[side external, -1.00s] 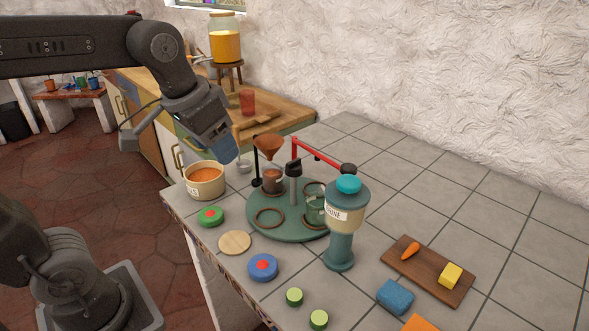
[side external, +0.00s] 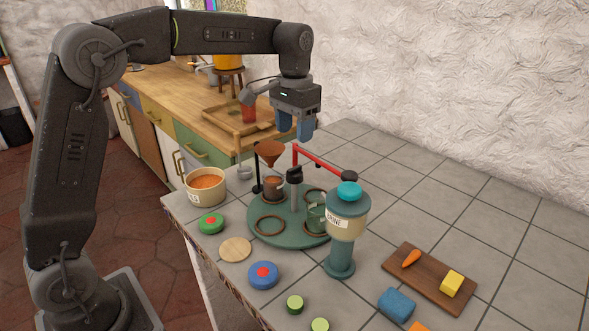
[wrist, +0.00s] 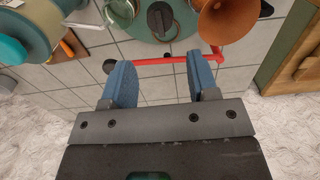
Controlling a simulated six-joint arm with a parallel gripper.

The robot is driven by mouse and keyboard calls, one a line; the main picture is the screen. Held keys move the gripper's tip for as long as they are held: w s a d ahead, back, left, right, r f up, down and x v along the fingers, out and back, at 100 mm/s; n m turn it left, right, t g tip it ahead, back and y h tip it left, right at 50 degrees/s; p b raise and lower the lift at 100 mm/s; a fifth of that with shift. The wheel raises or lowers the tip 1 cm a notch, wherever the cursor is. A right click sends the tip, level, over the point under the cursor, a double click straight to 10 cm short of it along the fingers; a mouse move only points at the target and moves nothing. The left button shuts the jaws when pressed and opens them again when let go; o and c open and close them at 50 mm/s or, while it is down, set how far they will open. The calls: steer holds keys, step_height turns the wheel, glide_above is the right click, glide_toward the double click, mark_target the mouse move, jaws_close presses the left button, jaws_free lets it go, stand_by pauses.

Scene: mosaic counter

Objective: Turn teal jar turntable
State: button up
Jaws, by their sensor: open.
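The teal turntable (side external: 290,235) is a round disc on the counter with several brown ring seats and a central post. A brown cup (side external: 273,186) stands at its back, and a greenish jar (side external: 316,216) stands at its right, partly hidden. My gripper (side external: 295,128) is open and empty above and behind the turntable, blue fingers pointing down. In the wrist view, the red bar (wrist: 165,61) crosses beyond the fingertips, with the turntable (wrist: 132,26) at the top edge; contact cannot be told.
A copper funnel (side external: 269,152) on a black stand is close to the fingers. A teal-and-cream dispenser (side external: 341,228) stands at the turntable's front right. A bowl of orange contents (side external: 206,185) and round lids are at left. The back right counter is clear.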

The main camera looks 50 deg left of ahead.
mark_target(295, 168)
step_height(295, 168, down, 10)
steer(key=shift+f, duration=0.25)
steer(key=shift+c, duration=0.5)
steer(key=c, duration=0.9)
